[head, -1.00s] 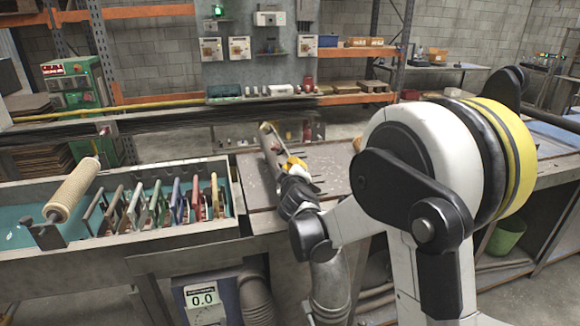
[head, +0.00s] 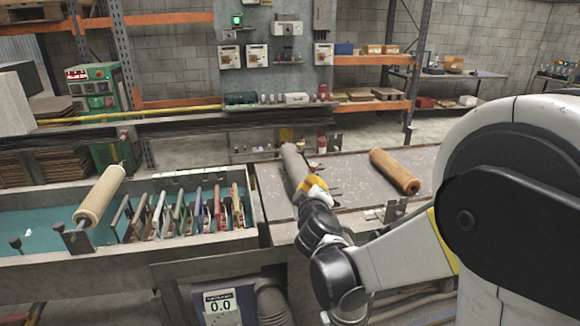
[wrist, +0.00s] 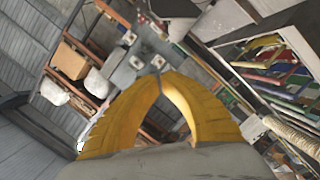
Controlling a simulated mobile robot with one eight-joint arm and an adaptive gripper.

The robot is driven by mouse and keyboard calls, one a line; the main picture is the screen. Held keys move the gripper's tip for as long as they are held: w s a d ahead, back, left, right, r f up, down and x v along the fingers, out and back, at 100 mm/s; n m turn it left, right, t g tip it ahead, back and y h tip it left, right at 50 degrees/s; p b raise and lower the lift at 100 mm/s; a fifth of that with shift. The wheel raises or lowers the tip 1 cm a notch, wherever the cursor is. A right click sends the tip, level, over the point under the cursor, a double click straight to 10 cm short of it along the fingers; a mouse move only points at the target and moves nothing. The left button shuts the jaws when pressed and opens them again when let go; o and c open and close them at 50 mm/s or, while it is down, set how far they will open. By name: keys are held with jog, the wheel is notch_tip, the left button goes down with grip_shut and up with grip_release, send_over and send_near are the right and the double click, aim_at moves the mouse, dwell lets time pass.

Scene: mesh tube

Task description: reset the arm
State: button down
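My gripper (wrist: 158,76) shows in the wrist view as two yellow fingers that meet at their tips, with nothing seen between them. In the head view my gripper (head: 316,184) is a small yellow patch above the grey-topped bench (head: 350,215), at the end of my arm. A long grey cylinder (head: 292,165) extends past the yellow patch; I cannot tell whether it is part of my arm. One tan mesh tube (head: 395,171) lies on the bench to the right, apart from my gripper. Another tan tube (head: 100,196) sits on a spindle at the left tank.
The tank (head: 30,203) at left holds a row of coloured frames (head: 180,212). Control boxes (head: 257,56) hang on the back panel. The bench between gripper and right tube looks mostly clear.

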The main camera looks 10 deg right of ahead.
jog(key=s+d+m+g, duration=0.2)
jog(key=s+d+m, duration=0.1)
jog(key=s, duration=0.4)
jog(key=s+a+f+m+g+y, duration=0.1)
jog(key=s+f+g, duration=0.1)
jog(key=s, duration=0.6)
jog(key=s+a+f+m+g+y+b, duration=0.1)
jog(key=s+a+f+m+g, duration=0.1)
jog(key=s, duration=0.6)
jog(key=s+a+f+m+g+y+b, duration=0.1)
jog(key=s+f+m+g, duration=0.1)
jog(key=s, duration=0.7)
jog(key=shift+a+f+g, duration=0.3)
jog(key=shift+f+g, duration=0.1)
jog(key=shift+f, duration=0.25)
jog(key=shift+w, duration=0.1)
